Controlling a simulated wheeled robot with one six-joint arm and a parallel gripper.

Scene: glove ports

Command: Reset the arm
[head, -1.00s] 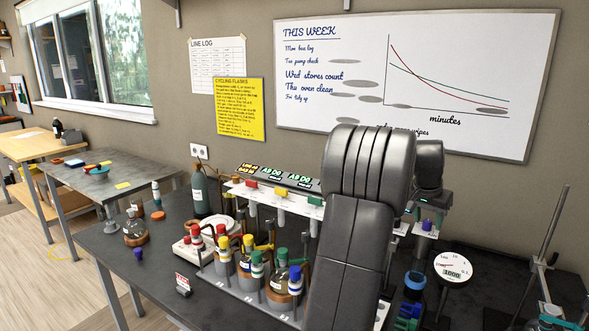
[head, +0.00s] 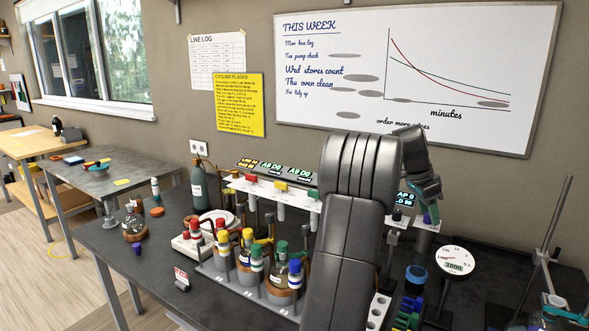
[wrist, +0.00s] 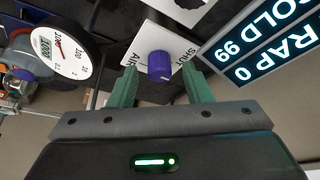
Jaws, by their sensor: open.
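My gripper (wrist: 162,88) is open in the wrist view, its two green fingers apart on either side of a purple knob (wrist: 160,65). The knob sits on a white plate with lettering, and I cannot tell whether the fingers touch it. In the head view my gripper (head: 430,212) hangs at the right end of the bench row, by the purple knob (head: 427,219). My own arm hides part of the bench's middle.
A round dial gauge (head: 455,261) stands to the right, and also shows in the wrist view (wrist: 62,50). A lit display (wrist: 265,45) is close to the fingers. Flasks with coloured caps (head: 246,265) stand left of my arm. A metal stand (head: 556,235) rises at far right.

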